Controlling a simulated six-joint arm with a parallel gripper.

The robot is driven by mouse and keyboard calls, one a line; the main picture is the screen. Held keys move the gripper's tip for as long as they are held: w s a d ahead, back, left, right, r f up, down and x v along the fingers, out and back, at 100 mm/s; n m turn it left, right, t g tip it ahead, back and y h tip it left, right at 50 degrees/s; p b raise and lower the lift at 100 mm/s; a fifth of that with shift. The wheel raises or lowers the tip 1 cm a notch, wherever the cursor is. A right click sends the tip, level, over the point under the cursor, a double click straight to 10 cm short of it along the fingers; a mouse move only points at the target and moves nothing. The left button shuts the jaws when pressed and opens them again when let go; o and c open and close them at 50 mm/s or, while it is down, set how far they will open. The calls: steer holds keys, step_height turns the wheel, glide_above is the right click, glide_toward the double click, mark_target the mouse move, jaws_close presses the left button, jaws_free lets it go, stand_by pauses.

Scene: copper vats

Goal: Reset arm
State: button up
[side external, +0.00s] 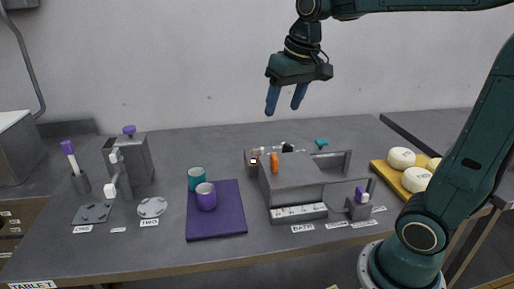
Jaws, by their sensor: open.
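My gripper (286,100) hangs in the air above the back middle of the table, fingers pointing down. Its two blue fingers are apart with nothing between them. It is well clear of everything below it. My dark green arm reaches in from the right, with its base at the front right edge of the table.
A grey bath box (315,187) stands below and right of the gripper. A purple mat (218,225) holds a purple cup (205,196); a teal cup (196,179) is behind it. A grey canister (140,160) stands left. A yellow board (384,172) bears several pale rounds at right.

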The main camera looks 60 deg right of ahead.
steer(key=s+a+f+n+t, duration=0.1)
steer(key=s+a+f+n, duration=0.1)
steer(key=s, duration=0.5)
steer(key=s+a+f+n+t, duration=0.1)
steer(key=s+a+f, duration=0.2)
steer(key=s, duration=0.4)
steer(key=shift+s+a+f+n+y, duration=0.2)
steer(key=shift+s+n+y, duration=0.1)
steer(key=shift+n, duration=0.1)
stand_by(0.6)
